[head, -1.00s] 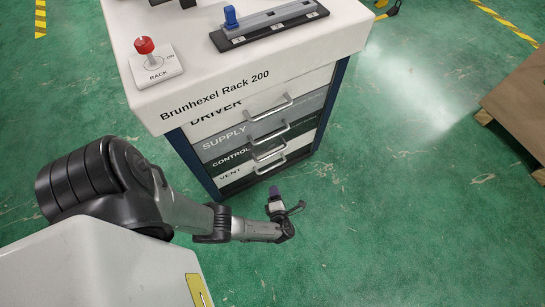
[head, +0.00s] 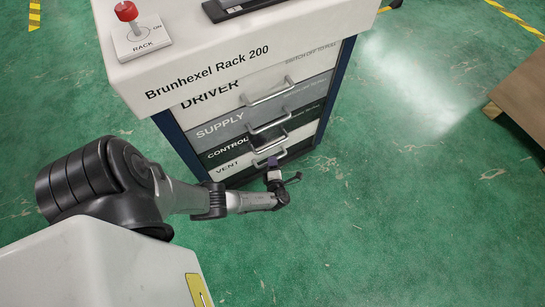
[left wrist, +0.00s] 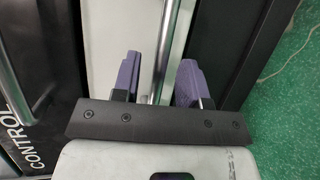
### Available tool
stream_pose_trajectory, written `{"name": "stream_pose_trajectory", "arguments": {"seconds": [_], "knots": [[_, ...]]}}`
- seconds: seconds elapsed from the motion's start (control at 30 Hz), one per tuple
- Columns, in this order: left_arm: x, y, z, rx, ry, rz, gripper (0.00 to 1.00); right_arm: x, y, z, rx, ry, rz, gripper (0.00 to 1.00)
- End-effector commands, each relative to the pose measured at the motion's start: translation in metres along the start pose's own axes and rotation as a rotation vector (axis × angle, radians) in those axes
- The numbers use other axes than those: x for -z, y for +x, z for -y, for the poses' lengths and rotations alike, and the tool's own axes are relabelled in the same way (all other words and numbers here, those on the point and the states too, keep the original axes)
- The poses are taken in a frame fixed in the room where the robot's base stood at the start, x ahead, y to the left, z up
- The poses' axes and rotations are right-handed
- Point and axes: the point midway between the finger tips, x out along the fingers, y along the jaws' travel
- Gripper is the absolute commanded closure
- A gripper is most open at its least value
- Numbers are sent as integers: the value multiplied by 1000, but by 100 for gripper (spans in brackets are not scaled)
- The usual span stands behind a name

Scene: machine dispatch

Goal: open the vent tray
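The vent tray (head: 230,167) is the lowest drawer of the Brunhexel rack, with a white front marked VENT. Its front looks flush with the drawers above. My left gripper (head: 272,168) is at its front, partly hiding its handle. In the left wrist view, my left gripper (left wrist: 158,82) is open, with its purple fingers apart on either side of the vent tray's metal handle (left wrist: 165,50). The bar runs between the fingers, with a gap visible on both sides. The white tray front (left wrist: 108,35) lies behind it. My right gripper is not in view.
The control drawer (head: 225,152), supply drawer (head: 220,128) and driver drawer (head: 213,94) sit above, all closed. The control handle (left wrist: 14,95) is close by in the left wrist view. A red-knobbed rack switch (head: 127,12) stands on top. Green floor in front is clear.

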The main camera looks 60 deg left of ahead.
Motion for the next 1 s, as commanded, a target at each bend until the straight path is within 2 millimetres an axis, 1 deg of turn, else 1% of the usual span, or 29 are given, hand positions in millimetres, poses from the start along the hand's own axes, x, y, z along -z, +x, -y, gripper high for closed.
{"name": "stream_pose_trajectory", "arguments": {"seconds": [0.03,0.1,0.23,0.63,1.0], "knots": [[1,7,2,-2,0,-1,60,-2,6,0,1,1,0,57],[0,13,2,-1,0,-1,60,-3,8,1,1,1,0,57],[0,20,1,0,-1,0,60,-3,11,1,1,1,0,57],[0,23,0,0,0,0,61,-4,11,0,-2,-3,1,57],[0,22,0,-1,0,0,97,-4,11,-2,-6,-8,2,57]]}}
